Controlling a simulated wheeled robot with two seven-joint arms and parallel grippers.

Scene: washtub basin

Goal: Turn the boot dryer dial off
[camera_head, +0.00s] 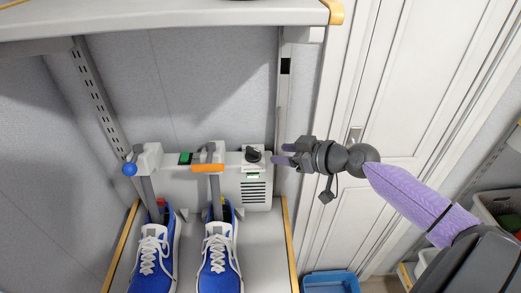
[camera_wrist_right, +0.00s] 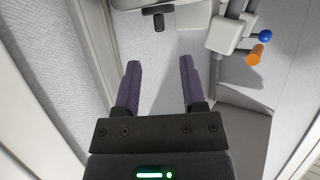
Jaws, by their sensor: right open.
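The boot dryer (camera_head: 231,190) is a white box with a vented right end, standing at the back of a shelf. Its black dial (camera_head: 252,154) sits on top at the right end. A small green light or display (camera_head: 253,176) shows below it. My right gripper (camera_head: 281,154) is open and empty, just right of the dial and apart from it. In the right wrist view, the dial (camera_wrist_right: 158,21) shows dark beyond the purple-padded fingers (camera_wrist_right: 159,76), near the top edge. The dial's exact setting is too small to read. My left gripper is not in view.
Blue shoes (camera_head: 218,250) (camera_head: 153,250) stand on the dryer's posts. A metal upright (camera_head: 284,100) and white door (camera_head: 395,110) are close right. A blue bin (camera_head: 330,283) stands below.

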